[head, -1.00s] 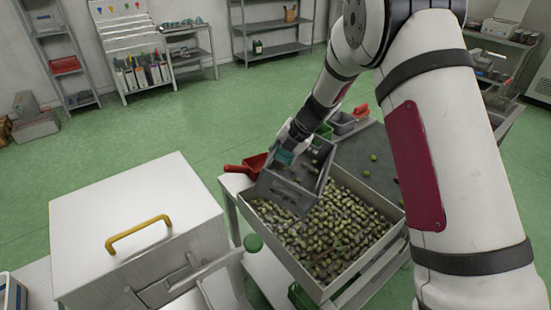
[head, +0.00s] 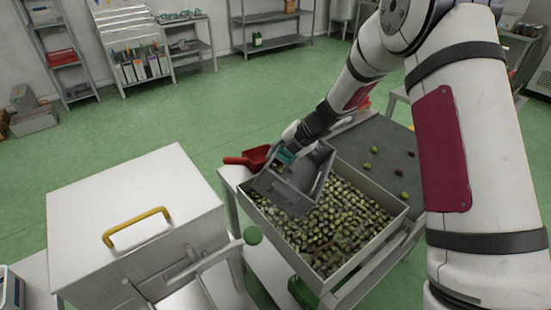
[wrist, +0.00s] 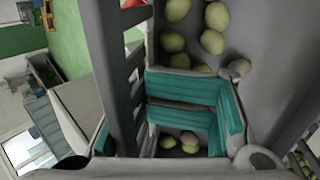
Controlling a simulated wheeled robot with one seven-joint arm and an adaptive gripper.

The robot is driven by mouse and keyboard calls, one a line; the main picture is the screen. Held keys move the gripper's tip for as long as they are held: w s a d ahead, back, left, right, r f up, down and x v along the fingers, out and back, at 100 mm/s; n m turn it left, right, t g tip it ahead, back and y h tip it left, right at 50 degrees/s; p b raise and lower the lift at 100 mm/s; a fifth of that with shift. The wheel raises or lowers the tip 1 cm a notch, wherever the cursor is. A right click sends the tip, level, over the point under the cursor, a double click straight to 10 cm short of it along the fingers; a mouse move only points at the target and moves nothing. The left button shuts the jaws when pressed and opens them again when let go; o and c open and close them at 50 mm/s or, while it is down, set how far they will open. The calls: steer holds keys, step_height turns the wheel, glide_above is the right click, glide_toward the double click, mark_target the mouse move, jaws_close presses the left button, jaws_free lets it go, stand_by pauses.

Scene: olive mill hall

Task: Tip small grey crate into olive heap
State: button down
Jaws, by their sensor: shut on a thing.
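My gripper (head: 286,155), with teal finger pads, is shut on the wall of the small grey crate (head: 284,190). The crate is held tilted over the left back part of the olive heap (head: 330,225), its lower edge close to the olives; I cannot tell if it touches. The heap of green and dark olives lies in a wide pale tray (head: 367,254). In the wrist view the teal pads (wrist: 193,108) sit at the crate's slotted wall (wrist: 122,75). A few green olives (wrist: 213,42) show on a grey surface there, apparently the crate's inside.
A red scoop (head: 254,158) lies just left of the crate. A dark grey worktop (head: 385,160) behind the tray carries several loose olives. A white cabinet with a yellow handle (head: 137,228) stands at left. Green floor is open behind.

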steer(key=shift+d+r+y, duration=0.2)
steer(key=shift+r+y, duration=0.3)
steer(key=shift+r, duration=0.15)
steer(key=r+t+y, duration=0.1)
steer(key=s+d+r+t+y+p, duration=0.1)
steer(key=shift+d+r+y, duration=0.15)
steer(key=shift+r+y, duration=0.15)
steer(key=shift+y, duration=0.1)
steer(key=s+d+r+t+y+b, duration=0.2)
steer(key=s+d+t+y+b, duration=0.1)
steer(key=d+y, duration=0.6)
steer(key=shift+s+d+r+t+y, duration=0.15)
steer(key=shift+s+d+t+y, duration=0.15)
steer(key=shift+s+d+t, duration=0.75)
steer(key=shift+a, duration=0.1)
steer(key=shift+g, duration=0.25)
stand_by(0.7)
